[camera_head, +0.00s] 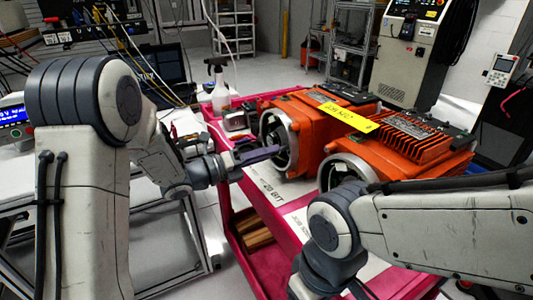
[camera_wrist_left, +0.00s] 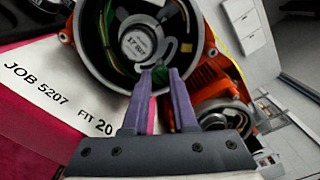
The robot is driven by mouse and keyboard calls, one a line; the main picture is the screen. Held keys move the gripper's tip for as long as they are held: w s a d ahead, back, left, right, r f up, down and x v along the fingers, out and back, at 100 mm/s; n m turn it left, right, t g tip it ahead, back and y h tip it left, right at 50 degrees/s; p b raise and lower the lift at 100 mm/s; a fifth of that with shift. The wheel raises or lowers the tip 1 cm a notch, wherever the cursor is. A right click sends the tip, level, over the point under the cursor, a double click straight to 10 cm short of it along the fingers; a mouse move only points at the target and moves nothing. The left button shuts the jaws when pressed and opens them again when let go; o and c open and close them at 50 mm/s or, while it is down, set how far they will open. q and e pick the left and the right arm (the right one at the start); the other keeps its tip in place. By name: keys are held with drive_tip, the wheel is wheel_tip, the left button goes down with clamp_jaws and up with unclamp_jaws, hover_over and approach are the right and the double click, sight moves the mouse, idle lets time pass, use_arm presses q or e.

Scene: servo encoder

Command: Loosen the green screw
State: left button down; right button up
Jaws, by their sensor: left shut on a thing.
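The nearer-left orange servo motor (camera_head: 310,115) lies on the red cart with its round open end facing me. In the left wrist view its metal ring (camera_wrist_left: 92,62) surrounds the encoder (camera_wrist_left: 138,40), a round dark part with a pale label and wires. The green screw (camera_wrist_left: 160,80) sits at the encoder's lower edge, mostly hidden between the fingertips. My left gripper (camera_wrist_left: 161,76) is shut on the green screw, its purple fingers reaching into the opening. In the head view my left gripper (camera_head: 278,151) is at the ring. My right gripper's fingers are out of view.
A second orange servo motor (camera_head: 400,145) lies to the right, and a yellow tag (camera_head: 347,117) rests across both. A white sheet with printing (camera_wrist_left: 45,85) lies in front. The red cart (camera_head: 262,222) has a lower shelf. My right arm covers the cart's near right side.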

use_arm(q)
drive_tip(key=shift+n+p, duration=1)
drive_tip(key=shift+n, duration=6)
drive_tip(key=c, duration=0.7)
unclamp_jaws()
